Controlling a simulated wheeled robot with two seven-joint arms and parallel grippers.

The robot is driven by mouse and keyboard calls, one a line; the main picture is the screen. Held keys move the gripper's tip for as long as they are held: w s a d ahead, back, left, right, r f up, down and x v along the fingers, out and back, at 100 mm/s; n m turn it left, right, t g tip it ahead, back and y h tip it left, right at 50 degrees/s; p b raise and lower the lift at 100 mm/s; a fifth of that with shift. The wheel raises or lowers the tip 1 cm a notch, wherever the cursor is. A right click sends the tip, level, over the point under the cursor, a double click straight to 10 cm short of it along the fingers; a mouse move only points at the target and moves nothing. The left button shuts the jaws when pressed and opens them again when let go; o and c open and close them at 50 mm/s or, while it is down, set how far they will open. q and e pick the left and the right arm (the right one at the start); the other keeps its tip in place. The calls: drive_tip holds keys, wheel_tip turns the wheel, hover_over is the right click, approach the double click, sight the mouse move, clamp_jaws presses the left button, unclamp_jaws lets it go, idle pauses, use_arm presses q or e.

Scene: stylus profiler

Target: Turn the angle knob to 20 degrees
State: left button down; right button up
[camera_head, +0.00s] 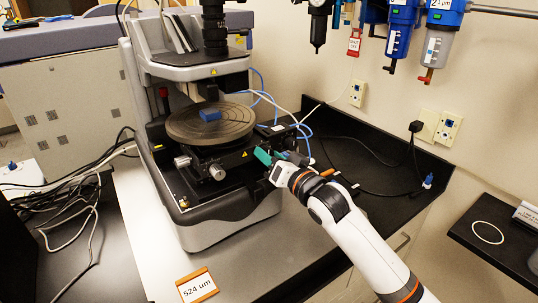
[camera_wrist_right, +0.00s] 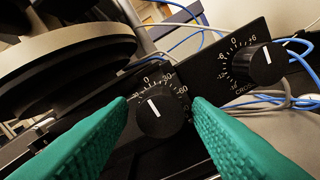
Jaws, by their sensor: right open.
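The angle knob (camera_wrist_right: 158,120) is a round black knob with a white pointer line, on a tilted black panel marked 0, 30 and 60. Its line points up and slightly left, roughly toward the 0 mark. My right gripper (camera_wrist_right: 160,101) has its teal fingers open, one on each side of this knob, with visible gaps. In the head view the right gripper (camera_head: 268,157) is at the right front of the profiler, below the round stage (camera_head: 190,131). There the knob is hidden or too small to make out. My left gripper is not in view.
A second black knob (camera_wrist_right: 262,63), on the panel part lettered CROSS, stands close by at upper right. Blue and white cables run behind the panel. A blue block (camera_head: 210,115) lies on the stage. A "524 um" sign (camera_head: 197,287) stands at the front.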

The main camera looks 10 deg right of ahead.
drive_tip(key=c, duration=0.9)
drive_tip(key=m, duration=0.3)
drive_tip(key=shift+c, duration=0.4)
drive_tip(key=m, duration=0.3)
drive_tip(key=o, duration=1.1)
drive_tip(key=shift+s+d+p, duration=0.15)
drive_tip(key=shift+s+p, duration=0.15)
drive_tip(key=shift+s, duration=0.05)
drive_tip(key=p+v, duration=0.2)
drive_tip(key=v, duration=0.5)
drive_tip(key=shift+s, duration=0.15)
